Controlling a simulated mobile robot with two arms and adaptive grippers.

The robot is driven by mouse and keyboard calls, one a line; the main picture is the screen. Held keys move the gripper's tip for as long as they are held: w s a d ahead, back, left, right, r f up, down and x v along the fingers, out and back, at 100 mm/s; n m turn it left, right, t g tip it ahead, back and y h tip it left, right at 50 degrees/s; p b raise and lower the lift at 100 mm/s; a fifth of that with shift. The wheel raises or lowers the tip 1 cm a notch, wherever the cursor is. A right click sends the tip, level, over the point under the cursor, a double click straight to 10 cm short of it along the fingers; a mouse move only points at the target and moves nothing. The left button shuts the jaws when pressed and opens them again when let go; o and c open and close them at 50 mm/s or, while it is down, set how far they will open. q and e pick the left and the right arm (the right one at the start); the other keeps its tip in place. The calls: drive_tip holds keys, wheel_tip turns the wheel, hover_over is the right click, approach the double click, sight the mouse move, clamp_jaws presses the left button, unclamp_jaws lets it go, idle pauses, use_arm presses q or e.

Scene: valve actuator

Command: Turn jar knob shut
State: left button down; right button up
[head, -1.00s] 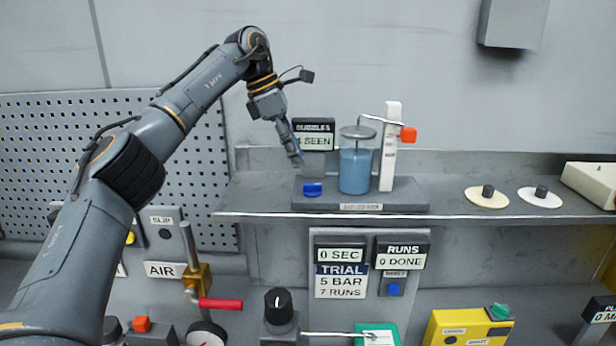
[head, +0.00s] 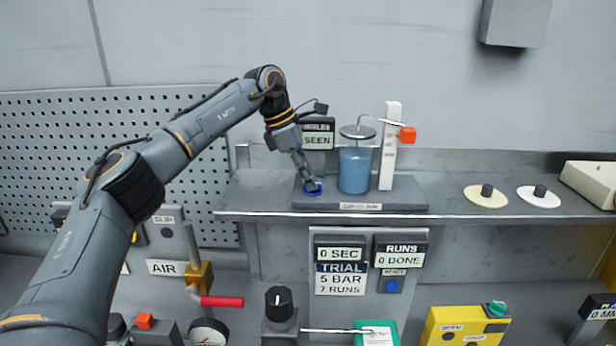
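The jar (head: 355,170) holds blue liquid and stands upright on a dark grey base (head: 400,196) on the shelf, with a thin tube at its lid. A white post (head: 389,148) behind its right side carries an orange-red knob (head: 408,134). A blue button or knob (head: 313,193) sits at the left of the base. My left gripper (head: 311,186) points down with its fingertips at this blue part, partly covering it; I cannot tell whether they touch or grip it. The fingers look close together, but their opening is hidden by the angle. My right gripper is out of view.
A bubble counter display (head: 318,138) stands behind my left gripper. Two discs with dark knobs (head: 486,196) lie on the shelf at right. Below are a red-handled air valve (head: 221,302), a trial panel (head: 341,280) and a yellow box (head: 465,326).

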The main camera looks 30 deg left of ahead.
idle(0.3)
use_arm(q)
drive_tip(key=shift+n+b, duration=0.35)
drive_tip(key=shift+n, duration=0.05)
drive_tip(key=n+b, duration=0.1)
drive_tip(key=n+t+y+b, duration=0.1)
drive_tip(key=shift+s+d+f+n, duration=0.1)
drive_tip(key=shift+s+f+n, duration=0.05)
drive_tip(key=shift+n, duration=0.15)
drive_tip(key=n+b, duration=0.1)
drive_tip(key=n, duration=0.1)
drive_tip(key=n+y+b, duration=0.1)
drive_tip(key=n+t+b, duration=0.1)
drive_tip(key=n, duration=0.1)
drive_tip(key=shift+d+n+y+b, duration=0.25)
drive_tip(key=shift+n+y+b, duration=0.05)
drive_tip(key=shift+y, duration=0.1)
drive_tip(key=n, duration=0.2)
drive_tip(key=n+y+b, duration=0.1)
drive_tip(key=n, duration=0.1)
drive_tip(key=shift+s+d+r+y+b, duration=0.1)
drive_tip(key=shift+d+r+y+b, duration=0.1)
drive_tip(key=shift+y+b, duration=0.1)
drive_tip(key=shift+n+y+b, duration=0.4)
drive_tip(key=shift+n+y, duration=0.2)
drive_tip(key=shift+n, duration=1)
drive_tip(key=c, duration=1.4)
unclamp_jaws()
